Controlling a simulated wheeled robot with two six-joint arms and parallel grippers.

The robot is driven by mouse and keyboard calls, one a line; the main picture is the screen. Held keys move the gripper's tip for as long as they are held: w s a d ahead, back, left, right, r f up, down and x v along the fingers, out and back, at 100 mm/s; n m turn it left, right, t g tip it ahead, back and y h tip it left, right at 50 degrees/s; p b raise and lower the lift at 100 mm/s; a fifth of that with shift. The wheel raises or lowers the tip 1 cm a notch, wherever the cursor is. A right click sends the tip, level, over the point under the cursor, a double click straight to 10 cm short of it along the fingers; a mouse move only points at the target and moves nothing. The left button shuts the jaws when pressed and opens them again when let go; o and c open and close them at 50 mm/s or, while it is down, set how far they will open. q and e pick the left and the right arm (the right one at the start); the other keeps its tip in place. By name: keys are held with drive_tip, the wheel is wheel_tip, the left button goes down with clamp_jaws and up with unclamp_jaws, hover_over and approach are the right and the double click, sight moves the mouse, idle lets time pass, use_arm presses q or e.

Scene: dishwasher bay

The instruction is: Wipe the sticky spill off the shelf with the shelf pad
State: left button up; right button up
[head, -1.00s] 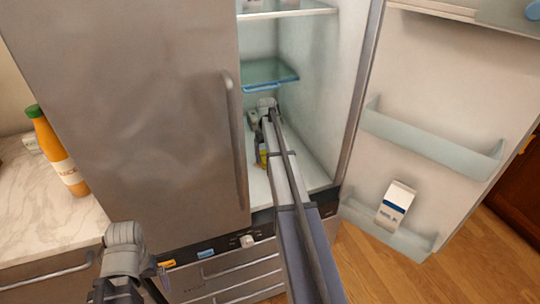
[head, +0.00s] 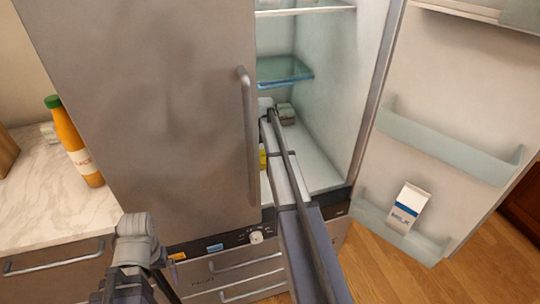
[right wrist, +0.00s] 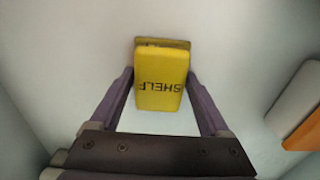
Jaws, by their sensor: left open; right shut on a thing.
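The yellow shelf pad (right wrist: 160,80), printed "SHELF", is between the two fingers of my right gripper (right wrist: 160,95) in the right wrist view. The gripper is shut on it, over the pale fridge shelf (right wrist: 75,75). A dull olive strip shows along the pad's far edge; I cannot tell whether it is part of the pad. In the head view my right arm reaches into the open fridge and hides much of the shelf (head: 318,170); a bit of yellow (head: 263,157) shows beside it. No spill can be clearly made out. My left gripper (head: 137,287) is open and empty, outside the fridge at lower left.
A white and orange item (right wrist: 303,108) is at right in the wrist view. The open door (head: 440,110) holds a milk carton (head: 409,205). An orange bottle (head: 75,143) stands on the counter.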

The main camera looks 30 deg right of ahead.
idle(0.3)
wheel_tip(320, 180, up, 6)
drive_tip(key=p, duration=0.6)
wheel_tip(320, 180, up, 3)
drive_tip(key=p, duration=0.3)
drive_tip(key=shift+r, duration=0.1)
idle(0.4)
drive_tip(key=shift+w+a, duration=0.1)
